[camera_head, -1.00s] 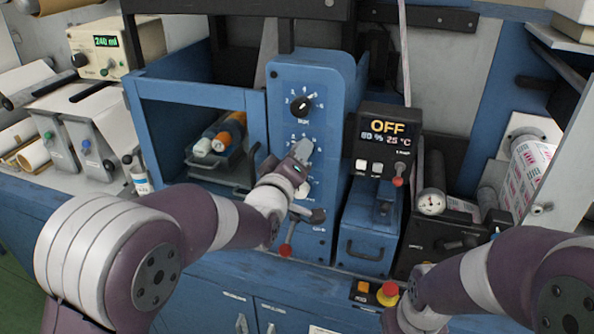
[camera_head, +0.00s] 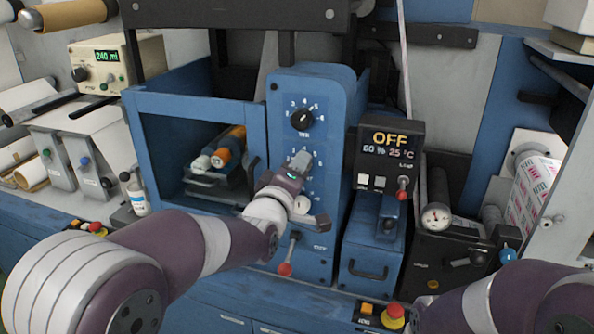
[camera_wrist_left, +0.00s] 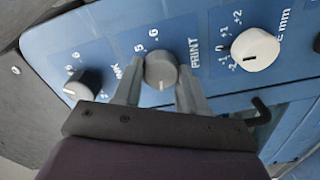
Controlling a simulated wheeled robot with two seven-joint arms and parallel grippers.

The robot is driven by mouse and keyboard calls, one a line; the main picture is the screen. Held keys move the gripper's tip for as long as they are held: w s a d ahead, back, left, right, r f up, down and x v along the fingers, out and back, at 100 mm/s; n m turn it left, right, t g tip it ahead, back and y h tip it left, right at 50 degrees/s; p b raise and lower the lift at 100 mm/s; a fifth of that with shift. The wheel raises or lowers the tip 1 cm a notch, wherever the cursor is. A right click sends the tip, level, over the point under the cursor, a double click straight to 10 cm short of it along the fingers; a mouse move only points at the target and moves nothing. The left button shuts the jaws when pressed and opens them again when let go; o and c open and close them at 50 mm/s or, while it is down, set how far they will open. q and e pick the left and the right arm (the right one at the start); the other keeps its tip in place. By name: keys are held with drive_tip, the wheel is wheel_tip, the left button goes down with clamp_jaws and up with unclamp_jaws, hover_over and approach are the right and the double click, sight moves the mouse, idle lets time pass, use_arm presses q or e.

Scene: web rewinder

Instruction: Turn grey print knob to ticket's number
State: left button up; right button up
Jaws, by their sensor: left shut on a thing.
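The grey print knob (camera_wrist_left: 160,70) shows in the left wrist view beside the word PRINT, with the numbers 5 and 6 readable near it. My left gripper (camera_wrist_left: 160,88) has one finger on each side of the knob and is shut on it. In the head view my left gripper (camera_head: 300,162) reaches the front of the blue control panel (camera_head: 330,90) and hides most of the knob and part of its scale. The knob's exact setting cannot be read. I cannot make out a ticket number. My right arm shows at lower right, its gripper out of frame.
A dark knob (camera_head: 302,119) sits above and a white knob (camera_wrist_left: 255,50) on the other side. A red-tipped lever (camera_head: 286,268) stands below. An open blue bay (camera_head: 200,105) is at left.

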use_arm(q)
drive_tip(key=o, duration=1.1)
drive_tip(key=shift+c, duration=0.2)
drive_tip(key=shift+a, duration=0.1)
drive_tip(key=shift+s, duration=0.1)
drive_tip(key=b+v, duration=0.3)
drive_tip(key=v, duration=0.9)
drive_tip(key=shift+s, duration=0.3)
drive_tip(key=shift+a+r, duration=0.1)
